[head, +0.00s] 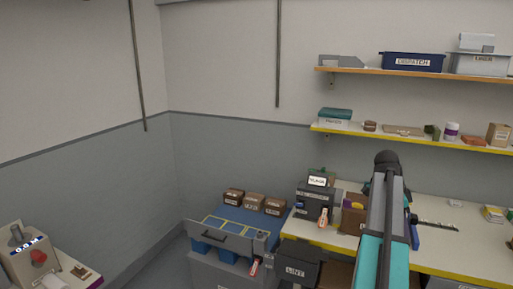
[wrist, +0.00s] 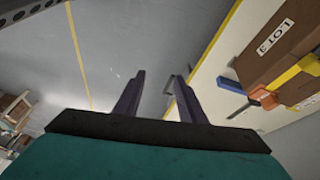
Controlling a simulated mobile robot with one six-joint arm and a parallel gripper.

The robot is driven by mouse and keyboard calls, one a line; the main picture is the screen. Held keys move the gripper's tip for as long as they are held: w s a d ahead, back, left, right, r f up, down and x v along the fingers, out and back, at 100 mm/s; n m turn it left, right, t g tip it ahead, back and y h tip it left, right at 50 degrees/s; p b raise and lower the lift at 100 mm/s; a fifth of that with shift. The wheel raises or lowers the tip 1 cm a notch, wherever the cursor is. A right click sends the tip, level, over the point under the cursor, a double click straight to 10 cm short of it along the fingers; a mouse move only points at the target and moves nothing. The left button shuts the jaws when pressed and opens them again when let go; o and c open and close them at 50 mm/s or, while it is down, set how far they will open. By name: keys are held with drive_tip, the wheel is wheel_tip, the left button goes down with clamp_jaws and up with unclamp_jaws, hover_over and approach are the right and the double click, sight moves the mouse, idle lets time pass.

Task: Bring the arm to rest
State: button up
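My gripper (wrist: 154,92) shows in the wrist view with its two dark purple fingers apart and nothing between them. Behind the fingers is bare grey floor, with the pale table edge close to the right finger. In the head view my teal and grey arm rises at the lower right, in front of the yellow-edged workbench (head: 455,262). The gripper itself cannot be made out in the head view.
A brown box (wrist: 285,45) stands to the right of my gripper in the wrist view. A blue-topped cabinet (head: 226,226) with small brown boxes stands left of the workbench. Two shelves (head: 340,69) hold bins and boxes above. A machine (head: 32,258) stands at the lower left.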

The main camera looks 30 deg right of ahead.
drive_tip(key=w+a+f+n+g+b, duration=0.1)
drive_tip(key=w+a+f+n, duration=0.1)
drive_tip(key=w+a+f, duration=0.5)
drive_tip(key=w+a+f+n, duration=0.2)
drive_tip(key=w+a+f, duration=0.2)
drive_tip(key=a+f, duration=0.6)
drive_tip(key=a+f+n+g+y+b, duration=0.1)
drive_tip(key=a+f+n, duration=0.1)
drive_tip(key=a+f, duration=0.6)
drive_tip(key=a+f+n+b, duration=0.1)
drive_tip(key=a+f+n, duration=0.1)
drive_tip(key=a+f, duration=0.7)
drive_tip(key=s+a+f+n, duration=0.9)
drive_tip(key=s+a+f, duration=0.1)
drive_tip(key=a+f, duration=0.2)
drive_tip(key=s+a+f+n+y+b, duration=0.1)
drive_tip(key=s+a+f+n, duration=0.8)
drive_tip(key=a+f, duration=0.3)
wheel_tip(320, 180, down, 2)
drive_tip(key=shift+s+a+f+y+b, duration=0.15)
drive_tip(key=shift+s+a+y+b, duration=0.2)
drive_tip(key=shift+s, duration=0.5)
